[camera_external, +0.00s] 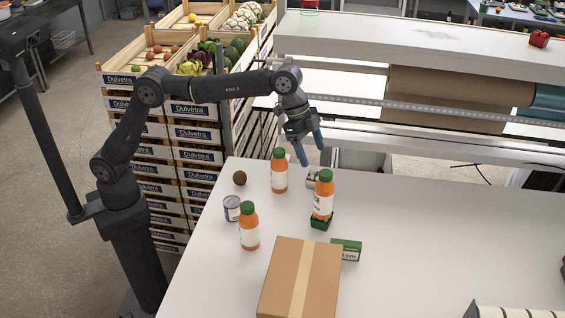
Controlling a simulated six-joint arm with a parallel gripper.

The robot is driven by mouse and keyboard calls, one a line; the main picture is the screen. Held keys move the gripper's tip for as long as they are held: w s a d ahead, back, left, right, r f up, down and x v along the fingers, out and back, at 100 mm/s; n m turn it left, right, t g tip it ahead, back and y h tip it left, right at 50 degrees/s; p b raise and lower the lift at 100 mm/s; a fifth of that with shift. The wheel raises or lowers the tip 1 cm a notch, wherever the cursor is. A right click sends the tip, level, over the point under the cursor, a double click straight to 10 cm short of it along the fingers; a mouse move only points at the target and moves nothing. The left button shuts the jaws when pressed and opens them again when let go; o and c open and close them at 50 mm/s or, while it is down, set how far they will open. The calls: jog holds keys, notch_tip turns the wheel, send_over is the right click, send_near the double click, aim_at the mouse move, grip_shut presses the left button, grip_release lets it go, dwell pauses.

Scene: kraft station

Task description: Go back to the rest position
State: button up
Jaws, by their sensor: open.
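My gripper (311,158) is open and empty, with its two blue fingers pointing down above the far part of the white table (430,230). It hangs between two orange bottles with green caps. One bottle (279,172) stands just left of the fingers. Another bottle (323,196) stands nearer the camera, on or right behind a small green box (320,221); I cannot tell which. A third bottle (249,228) stands further left and nearer. A small pale object (312,178) below the fingers is partly hidden by the bottle.
A brown kiwi-like fruit (239,178), a can (232,208), a green box (346,249) and a taped cardboard box (301,280) are on the table. Stacked vegetable crates (190,135) stand behind my arm. A paper-roll shelf (430,95) is at the back. The table's right middle is clear.

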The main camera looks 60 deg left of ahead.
aim_at(322, 171)
jog(key=x, duration=1.2)
jog(key=shift+d+r, duration=0.1)
jog(key=shift+d, duration=0.05)
jog(key=shift+r, duration=1.5)
